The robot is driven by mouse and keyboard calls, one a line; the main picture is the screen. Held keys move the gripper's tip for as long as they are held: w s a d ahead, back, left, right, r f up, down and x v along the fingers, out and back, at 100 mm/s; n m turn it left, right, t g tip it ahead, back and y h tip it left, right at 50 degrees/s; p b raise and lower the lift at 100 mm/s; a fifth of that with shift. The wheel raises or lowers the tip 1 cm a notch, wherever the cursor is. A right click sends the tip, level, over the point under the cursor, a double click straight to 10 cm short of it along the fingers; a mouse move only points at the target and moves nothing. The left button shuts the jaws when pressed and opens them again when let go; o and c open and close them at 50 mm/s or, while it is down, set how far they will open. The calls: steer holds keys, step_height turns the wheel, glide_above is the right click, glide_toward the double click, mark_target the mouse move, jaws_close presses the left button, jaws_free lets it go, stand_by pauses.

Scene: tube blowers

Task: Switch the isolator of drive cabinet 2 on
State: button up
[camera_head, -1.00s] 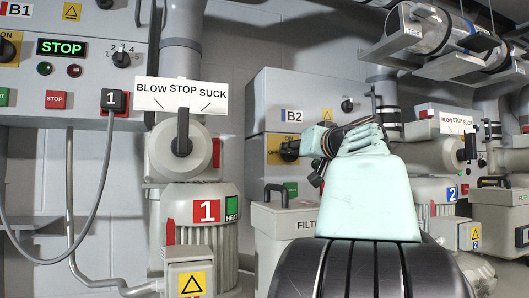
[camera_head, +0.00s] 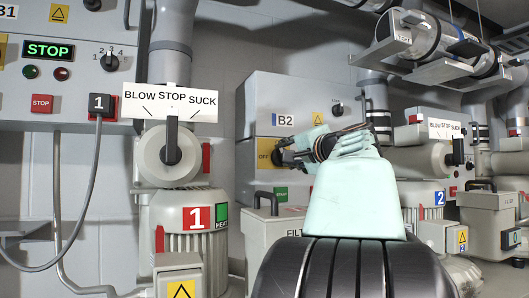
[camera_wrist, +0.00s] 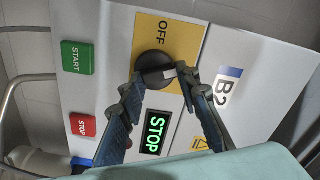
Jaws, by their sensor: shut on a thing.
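Drive cabinet 2 (camera_head: 250,110), grey and labelled B2, stands right of the middle in the head view. Its isolator is a black rotary knob (camera_wrist: 152,66) on a yellow plate (camera_wrist: 160,42) marked OFF at one side. My gripper (camera_wrist: 163,78) is shut on this knob, one finger on each side. A pale mark on the knob points towards the B2 label (camera_wrist: 229,84), away from the OFF text. Any other word on the plate is hidden behind a finger. The cabinet's display (camera_wrist: 155,132) reads STOP in lit green. In the head view my gripper (camera_head: 290,155) covers much of the knob.
The green START (camera_wrist: 77,58) and red STOP (camera_wrist: 82,124) buttons sit beside the plate. Cabinet B1 (camera_head: 100,85) stands at the left. Blower 1 (camera_head: 190,225) is left of my arm and blower 2 (camera_head: 425,195) is right of it. Ducts hang above right.

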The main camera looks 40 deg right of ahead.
steer(key=m+p, duration=0.1)
steer(key=m, duration=0.3)
steer(key=shift+s+d+m, duration=0.1)
steer(key=shift+d+m, duration=0.05)
steer(key=shift+m, duration=0.25)
steer(key=shift+m+p, duration=0.3)
steer(key=o, duration=1.2)
steer(key=shift+c, duration=0.2)
